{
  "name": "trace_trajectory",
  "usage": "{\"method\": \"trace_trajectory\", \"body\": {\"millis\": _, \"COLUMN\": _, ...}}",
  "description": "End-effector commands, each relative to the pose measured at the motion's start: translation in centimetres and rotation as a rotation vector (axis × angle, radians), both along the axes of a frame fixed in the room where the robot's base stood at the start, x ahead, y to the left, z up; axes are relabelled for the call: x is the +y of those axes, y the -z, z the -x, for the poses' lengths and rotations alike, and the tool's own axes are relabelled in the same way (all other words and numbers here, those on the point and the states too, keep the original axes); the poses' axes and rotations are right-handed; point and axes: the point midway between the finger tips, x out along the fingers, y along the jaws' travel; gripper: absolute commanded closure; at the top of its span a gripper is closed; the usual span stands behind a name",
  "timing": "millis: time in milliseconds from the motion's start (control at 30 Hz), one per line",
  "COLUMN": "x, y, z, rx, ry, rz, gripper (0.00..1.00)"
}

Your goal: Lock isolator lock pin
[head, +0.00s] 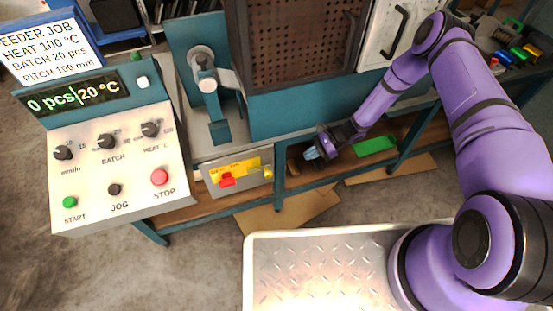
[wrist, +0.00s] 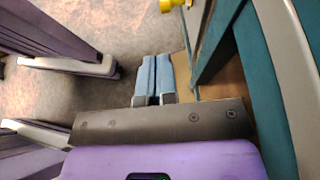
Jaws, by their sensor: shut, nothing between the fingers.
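The isolator is a grey box (head: 243,190) on the front of the bench, with a yellow label plate (head: 237,165) and a red handle (head: 227,181). A small yellow piece (head: 267,172), which looks like the lock pin, sits at the box's right side. A yellow knob (wrist: 168,4) also shows at the top edge of the wrist view, cut off by the frame. My gripper (head: 312,153) is to the right of the box, apart from it, in front of the bench's open shelf. In the wrist view its blue fingers (wrist: 153,78) are together and empty.
A control panel (head: 110,150) with knobs and buttons stands at the left. A teal bench leg (head: 280,178) stands between the isolator and my gripper. A green tray (head: 375,146) lies on the shelf behind.

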Motion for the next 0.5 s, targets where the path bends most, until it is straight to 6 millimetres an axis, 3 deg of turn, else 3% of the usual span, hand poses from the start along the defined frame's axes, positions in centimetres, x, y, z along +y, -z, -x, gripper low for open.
{"method": "trace_trajectory", "body": {"millis": 500, "x": 0.35, "y": 0.7, "z": 0.28, "rx": 0.012, "ry": 0.011, "rz": -0.005, "gripper": 1.0}}
